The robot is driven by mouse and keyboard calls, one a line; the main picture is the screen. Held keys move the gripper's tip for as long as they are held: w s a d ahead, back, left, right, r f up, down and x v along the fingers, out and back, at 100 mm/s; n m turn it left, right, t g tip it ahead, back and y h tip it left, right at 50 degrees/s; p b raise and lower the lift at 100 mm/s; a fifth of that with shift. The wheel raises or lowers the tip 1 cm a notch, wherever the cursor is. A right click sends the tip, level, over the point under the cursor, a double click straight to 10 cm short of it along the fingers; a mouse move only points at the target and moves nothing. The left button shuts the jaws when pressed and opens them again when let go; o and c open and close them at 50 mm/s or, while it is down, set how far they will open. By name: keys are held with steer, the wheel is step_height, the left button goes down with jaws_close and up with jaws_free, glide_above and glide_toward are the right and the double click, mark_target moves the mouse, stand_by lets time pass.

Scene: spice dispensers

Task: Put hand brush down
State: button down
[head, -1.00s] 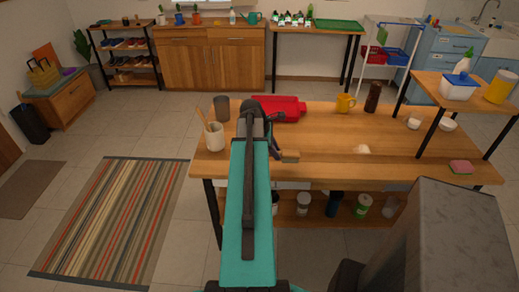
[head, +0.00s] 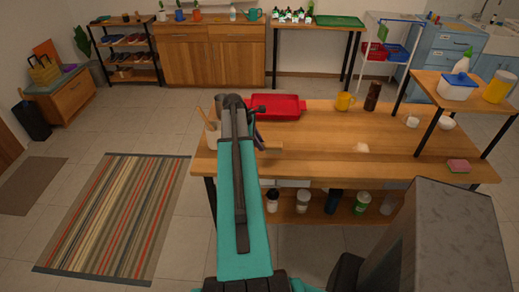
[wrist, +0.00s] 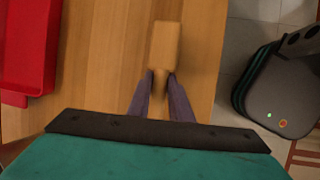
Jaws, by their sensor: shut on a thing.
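The hand brush shows as a light wooden block (wrist: 165,45) in the wrist view, between the two dark fingers of my gripper (wrist: 158,82). The fingers are shut on its narrower part. In the head view the brush (head: 272,147) is a small wooden piece over the left part of the wooden table (head: 330,165), beside my gripper (head: 259,140). My arm hides part of that area. I cannot tell whether the brush touches the tabletop.
A red tray-like object (head: 275,105) lies behind the brush; it also shows in the wrist view (wrist: 25,50). A pot with wooden utensils (head: 212,130) stands left of my arm. A yellow mug (head: 344,101) and a dark bottle (head: 372,96) stand farther right. The table's middle is mostly clear.

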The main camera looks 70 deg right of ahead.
steer(key=shift+f+p, duration=0.75)
steer(key=shift+f, duration=1)
steer(key=c, duration=1.6)
jaws_free()
steer(key=shift+f, duration=0.1)
steer(key=shift+r, duration=0.25)
steer(key=shift+b+v, duration=1.7)
steer(key=shift+v, duration=4.2)
steer(key=shift+w+a+f, duration=0.1)
steer(key=shift+w, duration=0.05)
